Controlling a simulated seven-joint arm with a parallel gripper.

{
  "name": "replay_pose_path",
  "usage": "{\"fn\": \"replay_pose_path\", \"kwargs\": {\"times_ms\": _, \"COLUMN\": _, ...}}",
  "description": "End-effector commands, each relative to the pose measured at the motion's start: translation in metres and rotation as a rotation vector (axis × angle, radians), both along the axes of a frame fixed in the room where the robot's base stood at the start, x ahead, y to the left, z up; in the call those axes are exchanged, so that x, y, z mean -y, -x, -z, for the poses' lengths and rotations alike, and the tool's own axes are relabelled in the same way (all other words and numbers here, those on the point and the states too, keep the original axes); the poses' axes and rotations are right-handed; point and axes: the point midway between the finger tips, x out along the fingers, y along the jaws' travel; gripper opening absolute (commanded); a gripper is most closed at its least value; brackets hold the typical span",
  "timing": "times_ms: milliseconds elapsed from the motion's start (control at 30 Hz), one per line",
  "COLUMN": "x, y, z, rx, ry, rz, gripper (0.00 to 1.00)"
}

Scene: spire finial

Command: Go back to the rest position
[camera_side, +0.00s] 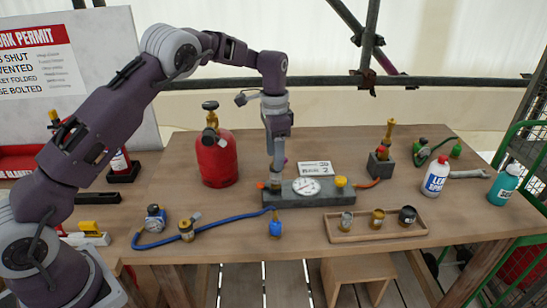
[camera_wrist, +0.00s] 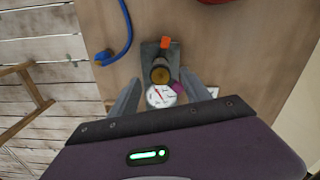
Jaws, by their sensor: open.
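My gripper (camera_side: 277,150) points down over the left part of a grey block (camera_side: 325,200) that carries a round white gauge (camera_side: 306,186). In the wrist view my gripper (camera_wrist: 160,80) is open, with one finger on each side of a brass-topped round fitting (camera_wrist: 160,72) standing on the block. I cannot tell whether the fingers touch it. A yellow knob (camera_side: 341,181) is on the block's right part.
A red gas cylinder (camera_side: 215,158) stands to the left behind the block. A blue hose (camera_side: 225,222) lies in front. A wooden tray (camera_side: 376,228) with three small fittings is to the front right. White (camera_side: 436,180) and teal bottles (camera_side: 503,188) stand at right. Scaffold bars cross behind.

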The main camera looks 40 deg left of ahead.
Motion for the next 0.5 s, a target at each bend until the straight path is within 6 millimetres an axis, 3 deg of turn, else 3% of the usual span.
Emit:
{"fn": "replay_pose_path", "kwargs": {"times_ms": 67, "x": 0.001, "y": 0.004, "z": -0.016, "rx": 0.016, "ry": 0.005, "rz": -0.02, "gripper": 0.56}}
{"fn": "replay_pose_path", "kwargs": {"times_ms": 167, "x": 0.005, "y": 0.029, "z": -0.073, "rx": 0.072, "ry": 0.026, "rz": -0.102, "gripper": 0.56}}
{"fn": "replay_pose_path", "kwargs": {"times_ms": 300, "x": 0.018, "y": 0.105, "z": -0.161, "rx": 0.172, "ry": 0.07, "rz": -0.248, "gripper": 0.56}}
{"fn": "replay_pose_path", "kwargs": {"times_ms": 400, "x": 0.029, "y": 0.174, "z": -0.199, "rx": 0.242, "ry": 0.098, "rz": -0.337, "gripper": 0.56}}
{"fn": "replay_pose_path", "kwargs": {"times_ms": 500, "x": 0.038, "y": 0.247, "z": -0.214, "rx": 0.314, "ry": 0.12, "rz": -0.415, "gripper": 0.56}}
